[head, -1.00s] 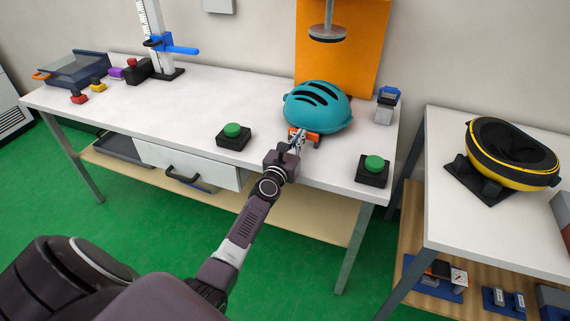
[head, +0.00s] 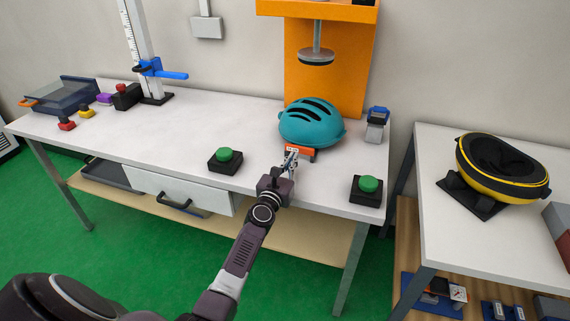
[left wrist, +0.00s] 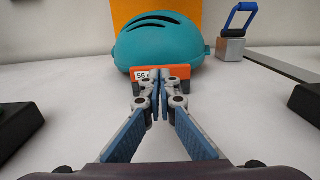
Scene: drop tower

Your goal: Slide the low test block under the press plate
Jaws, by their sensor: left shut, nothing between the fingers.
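A teal helmet-shaped block (head: 312,124) stands on the white bench with an orange base (head: 302,156) at its front. In the left wrist view the orange base (left wrist: 181,71) carries a white label reading 56. The grey round press plate (head: 315,57) hangs on a rod in front of the orange back panel, above and behind the block. I cannot tell how much of the block is below it. My left gripper (head: 291,155) is shut and empty, its tips at the front of the orange base (left wrist: 160,76), seemingly touching it. My right gripper is not in view.
Green push buttons on black boxes stand left (head: 225,157) and right (head: 367,187) of my left gripper. A small metal block with a blue handle (head: 376,124) stands right of the panel.

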